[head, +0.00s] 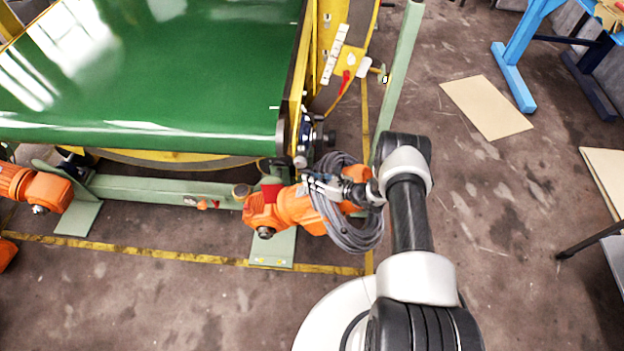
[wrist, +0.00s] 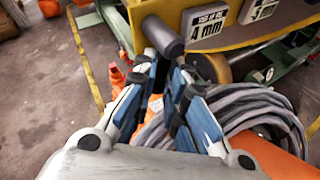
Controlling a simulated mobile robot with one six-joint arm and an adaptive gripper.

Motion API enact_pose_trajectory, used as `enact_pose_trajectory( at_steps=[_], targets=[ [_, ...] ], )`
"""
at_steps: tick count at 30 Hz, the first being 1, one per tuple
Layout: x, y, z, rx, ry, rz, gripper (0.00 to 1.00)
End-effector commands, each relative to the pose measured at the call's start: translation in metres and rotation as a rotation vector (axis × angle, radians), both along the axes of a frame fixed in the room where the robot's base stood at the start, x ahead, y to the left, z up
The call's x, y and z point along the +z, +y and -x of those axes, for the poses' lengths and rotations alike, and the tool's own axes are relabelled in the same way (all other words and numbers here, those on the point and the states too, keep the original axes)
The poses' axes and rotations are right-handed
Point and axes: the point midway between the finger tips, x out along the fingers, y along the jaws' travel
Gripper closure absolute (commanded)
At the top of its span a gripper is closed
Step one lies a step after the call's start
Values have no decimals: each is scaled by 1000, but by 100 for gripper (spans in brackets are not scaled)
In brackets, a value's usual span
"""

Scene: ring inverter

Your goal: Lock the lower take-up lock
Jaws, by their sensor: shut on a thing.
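My gripper (head: 310,183) is low beside the front right corner of the green belt machine, over an orange motor (head: 292,212). In the wrist view my gripper (wrist: 163,66) has its blue-padded fingers close together, shut at the base of a dark, round-ended cylindrical handle (wrist: 164,36). The handle sticks up beyond the fingertips, in front of a yellow plate (wrist: 205,40). I take it for the lower take-up lock's handle, but its mount is hidden by the fingers. Whether the lock is engaged cannot be told.
A grey cable coil (head: 352,225) hangs close beside my gripper and over the orange motor. A green post (head: 400,70) stands to the right, with a red lever (head: 345,82) near it. The green belt (head: 160,70) fills the upper left. Open floor (head: 500,230) lies right.

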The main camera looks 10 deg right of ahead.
Motion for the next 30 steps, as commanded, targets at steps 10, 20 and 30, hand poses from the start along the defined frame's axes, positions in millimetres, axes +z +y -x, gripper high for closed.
enact_pose_trajectory(
  at_steps=[10, 20, 30],
  targets=[
    [-1, 0, 0, 0, -15, 4, 100],
    [-4, -2, -8, 0, -247, 80, 100],
    [-3, -3, -9, 0, -259, 85, 85]
  ],
)
